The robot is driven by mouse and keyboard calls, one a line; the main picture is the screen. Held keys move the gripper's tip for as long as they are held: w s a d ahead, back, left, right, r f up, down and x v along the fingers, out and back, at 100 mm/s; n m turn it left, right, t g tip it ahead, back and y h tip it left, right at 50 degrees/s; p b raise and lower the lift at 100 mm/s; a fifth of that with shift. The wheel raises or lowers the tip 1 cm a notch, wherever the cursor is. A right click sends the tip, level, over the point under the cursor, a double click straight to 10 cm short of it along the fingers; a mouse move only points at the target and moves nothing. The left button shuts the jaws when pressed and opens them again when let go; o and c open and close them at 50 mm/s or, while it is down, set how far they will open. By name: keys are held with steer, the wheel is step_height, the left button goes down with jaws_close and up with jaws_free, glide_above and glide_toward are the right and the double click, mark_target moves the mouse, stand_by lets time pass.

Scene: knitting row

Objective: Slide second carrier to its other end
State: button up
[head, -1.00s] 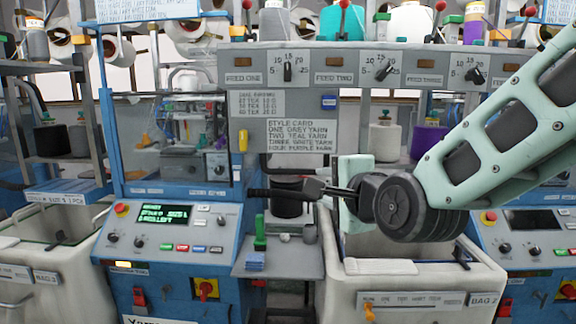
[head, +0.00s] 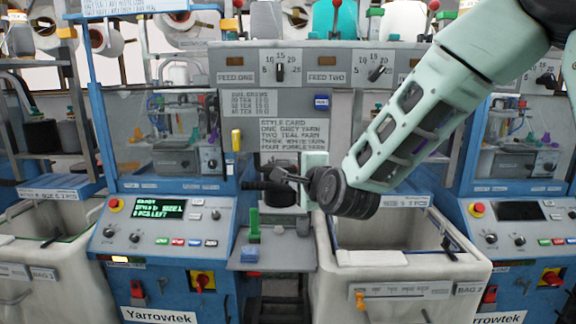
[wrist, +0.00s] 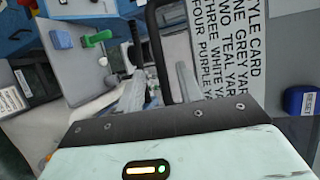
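My gripper (head: 266,183) is in front of the grey panel, right of that machine and below the style card (head: 292,133).
A lit control panel (head: 157,212) with buttons fronts the left machine. A small grey shelf (head: 246,263) holds a green piece (head: 254,224) and a blue piece (head: 250,250). A pale open bin (head: 335,280) stands below my arm. A yellow handle (head: 236,140) is on the panel.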

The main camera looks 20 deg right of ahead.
mark_target(288, 170)
steer(key=w, duration=0.1)
steer(key=w+p, duration=0.1)
steer(key=w, duration=0.1)
steer(key=w+f, duration=0.1)
steer(key=w, duration=0.1)
steer(key=shift+w+a+p, duration=0.25)
steer(key=shift+p, duration=0.05)
jaws_close()
